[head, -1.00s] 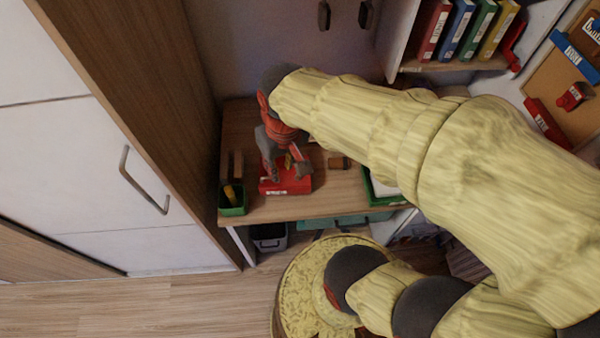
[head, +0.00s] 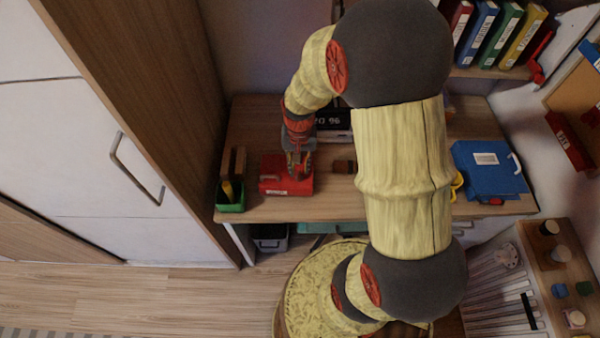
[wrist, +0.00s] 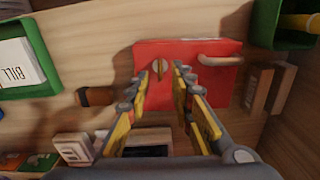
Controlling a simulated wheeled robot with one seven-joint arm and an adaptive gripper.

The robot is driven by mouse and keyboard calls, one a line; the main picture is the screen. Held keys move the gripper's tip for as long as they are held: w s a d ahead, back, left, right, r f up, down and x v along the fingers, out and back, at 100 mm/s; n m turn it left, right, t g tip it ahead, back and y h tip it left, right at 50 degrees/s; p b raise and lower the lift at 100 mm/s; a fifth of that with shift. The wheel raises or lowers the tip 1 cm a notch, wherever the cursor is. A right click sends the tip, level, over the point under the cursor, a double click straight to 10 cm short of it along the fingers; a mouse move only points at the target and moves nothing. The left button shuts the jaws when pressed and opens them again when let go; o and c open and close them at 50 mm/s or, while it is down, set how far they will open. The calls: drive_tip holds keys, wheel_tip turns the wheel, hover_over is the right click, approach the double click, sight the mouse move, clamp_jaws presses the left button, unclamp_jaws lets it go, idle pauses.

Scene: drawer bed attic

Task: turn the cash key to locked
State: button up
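The red cash box (head: 285,178) lies on the desk. It also shows in the wrist view (wrist: 210,88), with its pale carry handle (wrist: 220,62) at right. The brass-coloured key (wrist: 159,70) sits in a round, pale lock on its top face; its turn angle is hard to read. My gripper (head: 300,172) is over the box's right part. In the wrist view, my gripper (wrist: 162,72) has its fingers apart, and the key shows in the gap between the tips. Contact with the key cannot be told. In the head view the gripper hides the lock.
A blue binder (head: 488,168) lies farther right, and binders fill a shelf above. A dark digital display (head: 330,119) stands behind my gripper.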

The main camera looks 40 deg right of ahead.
drive_tip(key=shift+f+b, duration=0.4)
drive_tip(key=shift+f, duration=1.35)
drive_tip(key=shift+c, duration=0.4)
clamp_jaws()
